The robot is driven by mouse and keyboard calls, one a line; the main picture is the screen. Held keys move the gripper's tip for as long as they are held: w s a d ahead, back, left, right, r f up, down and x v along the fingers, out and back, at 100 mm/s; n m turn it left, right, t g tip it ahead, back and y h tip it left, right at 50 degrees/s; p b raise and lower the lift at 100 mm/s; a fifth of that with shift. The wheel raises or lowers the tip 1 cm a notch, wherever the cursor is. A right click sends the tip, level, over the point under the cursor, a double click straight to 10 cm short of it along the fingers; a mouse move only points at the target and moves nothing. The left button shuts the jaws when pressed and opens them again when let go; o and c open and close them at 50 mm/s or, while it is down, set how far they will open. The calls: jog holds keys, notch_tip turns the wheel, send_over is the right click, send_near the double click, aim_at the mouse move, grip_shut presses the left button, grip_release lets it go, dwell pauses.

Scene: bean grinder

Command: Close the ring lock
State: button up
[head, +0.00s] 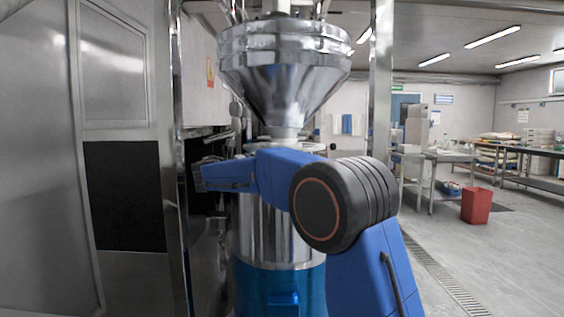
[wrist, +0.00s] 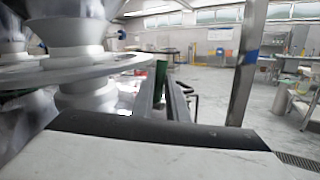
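The grinder has a steel cone hopper (head: 284,65) above a steel and blue body (head: 277,240). A pale flange (head: 290,147) lies at the hopper's neck, partly hidden behind my blue arm. In the wrist view a flat grey ring (wrist: 85,72) around a pale neck (wrist: 85,95) is close at the left. I cannot tell whether the ring lock is open or closed. My arm crosses in front of the grinder, its dark end by the body's left side. My gripper's fingers cannot be made out, and no hold on the ring shows.
A steel cabinet (head: 125,170) stands close at the left. A steel post (head: 381,80) rises right of the hopper. Tables (head: 440,157) and a red bin (head: 477,205) stand farther right, with open floor between.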

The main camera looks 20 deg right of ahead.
jog(key=o, duration=0.4)
jog(key=shift+r, duration=0.1)
notch_tip(320, 180, up, 10)
jog(key=shift+f, duration=0.1)
dwell(0.6)
jog(key=s+d+f+m+y, duration=0.3)
jog(key=s+d+f+y, duration=0.15)
jog(key=s+f, duration=0.5)
jog(key=s+d+f+m+y, duration=0.2)
jog(key=s+d+f+y, duration=0.2)
jog(key=s+d+f, duration=0.5)
jog(key=s+a+f+m+y, duration=0.3)
jog(key=s+a+f+m, duration=0.1)
jog(key=s+f, duration=0.4)
jog(key=s+a+f+m+y, duration=0.4)
jog(key=s+f, duration=0.5)
jog(key=s, duration=0.4)
jog(key=s+a+f+m+y, duration=0.3)
jog(key=s+a+f+m, duration=0.2)
jog(key=s+f, duration=0.4)
jog(key=shift+s+f+m, duration=0.2)
jog(key=shift+s+m, duration=0.1)
jog(key=shift+s, duration=0.35)
